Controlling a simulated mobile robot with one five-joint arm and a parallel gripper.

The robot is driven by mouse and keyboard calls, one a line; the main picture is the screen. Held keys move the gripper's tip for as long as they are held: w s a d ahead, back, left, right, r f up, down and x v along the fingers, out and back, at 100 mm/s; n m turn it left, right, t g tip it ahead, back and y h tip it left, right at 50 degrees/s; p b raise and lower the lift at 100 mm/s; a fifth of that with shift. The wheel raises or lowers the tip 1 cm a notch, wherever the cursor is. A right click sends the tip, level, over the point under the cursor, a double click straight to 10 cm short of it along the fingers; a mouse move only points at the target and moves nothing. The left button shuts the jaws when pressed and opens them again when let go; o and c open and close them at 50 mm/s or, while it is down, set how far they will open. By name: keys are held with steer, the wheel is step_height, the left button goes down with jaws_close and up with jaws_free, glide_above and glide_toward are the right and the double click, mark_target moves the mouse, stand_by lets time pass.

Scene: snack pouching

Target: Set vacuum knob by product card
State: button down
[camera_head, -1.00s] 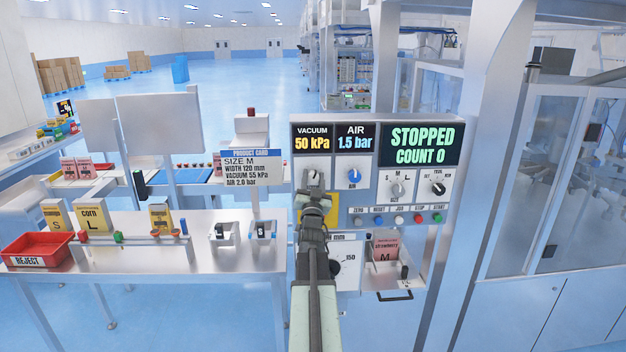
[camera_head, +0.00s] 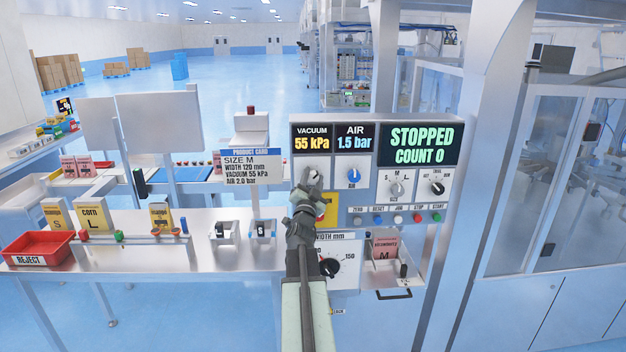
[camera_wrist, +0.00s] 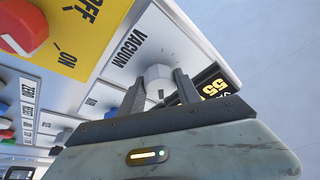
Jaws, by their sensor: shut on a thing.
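The vacuum knob is a pale round knob (camera_wrist: 158,80) under the word VACUUM on the control panel (camera_head: 372,208). My gripper (camera_wrist: 157,92) has its fingers on both sides of the knob and is shut on it. In the head view my gripper (camera_head: 311,182) covers most of the knob. The vacuum display (camera_head: 312,143) reads 55 kPa. The product card (camera_head: 251,166) reads SIZE M, WIDTH 120 mm, VACUUM 55 kPa, AIR 2.0 bar.
The blue air knob (camera_head: 354,177) is just right of my gripper, under a 1.5 bar display (camera_head: 354,142). The large display (camera_head: 421,145) reads STOPPED, COUNT 0. A red switch (camera_wrist: 20,25) on a yellow plate is near the wrist. A red reject bin (camera_head: 38,248) stands far left.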

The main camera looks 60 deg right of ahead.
steer(key=c, duration=0.9)
jaws_free()
steer(key=shift+s+a, duration=0.1)
steer(key=b+v, duration=0.2)
steer(key=v, duration=0.5)
steer(key=shift+s+a+f+b, duration=0.1)
steer(key=shift+s+a+b, duration=0.05)
steer(key=shift+a+b, duration=0.15)
